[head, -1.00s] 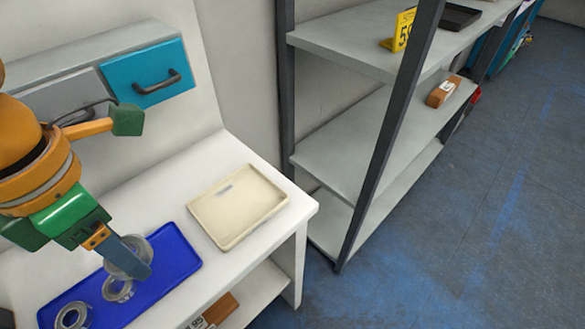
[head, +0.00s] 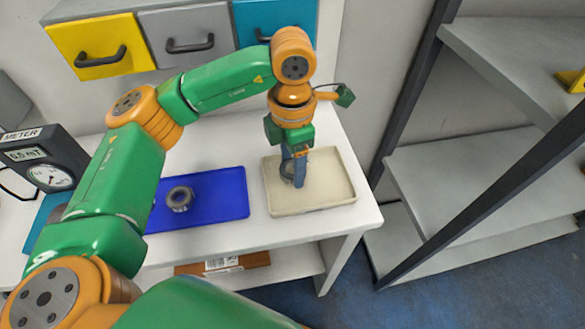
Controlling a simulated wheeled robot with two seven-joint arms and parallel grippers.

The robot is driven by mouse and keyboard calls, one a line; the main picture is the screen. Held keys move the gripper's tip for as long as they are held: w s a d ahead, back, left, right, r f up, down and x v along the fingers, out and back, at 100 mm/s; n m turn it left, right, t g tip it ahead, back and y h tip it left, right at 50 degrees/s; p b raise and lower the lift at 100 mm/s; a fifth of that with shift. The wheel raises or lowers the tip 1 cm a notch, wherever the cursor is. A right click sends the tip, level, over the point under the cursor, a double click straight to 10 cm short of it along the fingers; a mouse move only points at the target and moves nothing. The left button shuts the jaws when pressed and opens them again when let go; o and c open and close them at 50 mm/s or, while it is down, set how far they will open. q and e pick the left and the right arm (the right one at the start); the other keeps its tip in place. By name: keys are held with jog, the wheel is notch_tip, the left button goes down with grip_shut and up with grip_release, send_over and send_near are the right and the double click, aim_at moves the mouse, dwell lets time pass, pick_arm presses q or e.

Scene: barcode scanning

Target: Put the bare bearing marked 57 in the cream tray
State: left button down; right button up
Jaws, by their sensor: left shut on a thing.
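My left gripper (head: 298,178) is over the cream tray (head: 330,202), pointing down. It is shut on a grey ring-shaped bearing (head: 287,169), which shows partly beside the fingers, at the left part of the tray. I cannot tell whether the bearing touches the tray floor, and no number on it can be read. Another grey bearing (head: 180,198) lies in the blue tray (head: 226,203) to the left. My arm covers part of the blue tray's left side. My right gripper is not in view.
A meter (head: 45,165) stands at the left of the white table. Yellow, grey and blue drawers (head: 102,47) are at the back. A brown box (head: 222,264) with a barcode lies on the shelf below. A grey rack (head: 470,180) stands at the right.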

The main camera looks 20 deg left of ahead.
aim_at(292, 169)
pick_arm(q)
notch_tip(292, 169, down, 3)
jog(key=shift+s+r, duration=0.1)
jog(key=shift+r, duration=0.05)
jog(key=shift+f+b, duration=0.25)
jog(key=shift+b, duration=0.05)
jog(key=shift+c, duration=0.6)
grip_release()
jog(key=shift+r, duration=0.1)
